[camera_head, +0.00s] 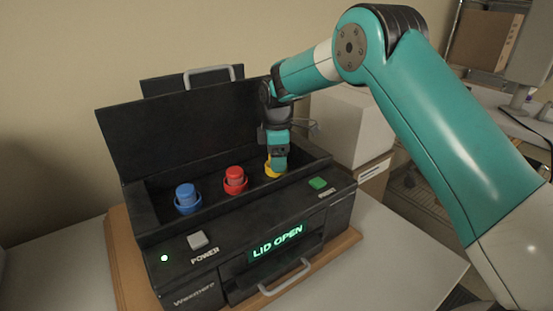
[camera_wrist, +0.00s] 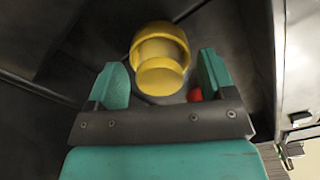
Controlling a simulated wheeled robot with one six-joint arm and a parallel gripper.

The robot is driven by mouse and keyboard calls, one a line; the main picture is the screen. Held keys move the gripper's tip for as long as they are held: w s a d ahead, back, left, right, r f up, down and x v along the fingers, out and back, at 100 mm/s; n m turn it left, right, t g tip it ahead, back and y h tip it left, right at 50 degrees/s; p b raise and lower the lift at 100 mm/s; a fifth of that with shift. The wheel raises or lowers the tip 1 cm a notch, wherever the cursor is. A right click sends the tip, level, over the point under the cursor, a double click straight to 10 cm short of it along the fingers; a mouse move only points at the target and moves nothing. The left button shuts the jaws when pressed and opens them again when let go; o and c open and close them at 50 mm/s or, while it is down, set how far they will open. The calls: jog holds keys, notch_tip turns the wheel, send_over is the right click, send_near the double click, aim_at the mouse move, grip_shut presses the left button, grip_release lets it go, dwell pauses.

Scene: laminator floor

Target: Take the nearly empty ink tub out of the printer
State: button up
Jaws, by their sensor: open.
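The black printer (camera_head: 180,262) has its lid (camera_head: 175,125) raised, and its display reads "LID OPEN". A blue ink tub (camera_head: 187,195), a red ink tub (camera_head: 235,177) and a yellow ink tub (camera_head: 270,171) stand in a row in the open bay. My gripper (camera_head: 279,165) is at the yellow tub, partly hiding it. In the wrist view the yellow tub (camera_wrist: 160,50) shows between and just beyond the two teal fingers, which are apart. A bit of the red tub (camera_wrist: 195,95) shows by the right finger. I cannot tell the ink levels.
The raised lid stands behind the tubs. A green button (camera_head: 317,183) and a grey power button (camera_head: 197,240) are on the front panel. White and brown boxes (camera_head: 350,122) stand right of the printer. The white table (camera_head: 395,250) is clear at the right front.

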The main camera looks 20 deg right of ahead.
jog(key=shift+c, duration=0.3)
jog(key=c, duration=0.9)
jog(key=shift+c, duration=0.2)
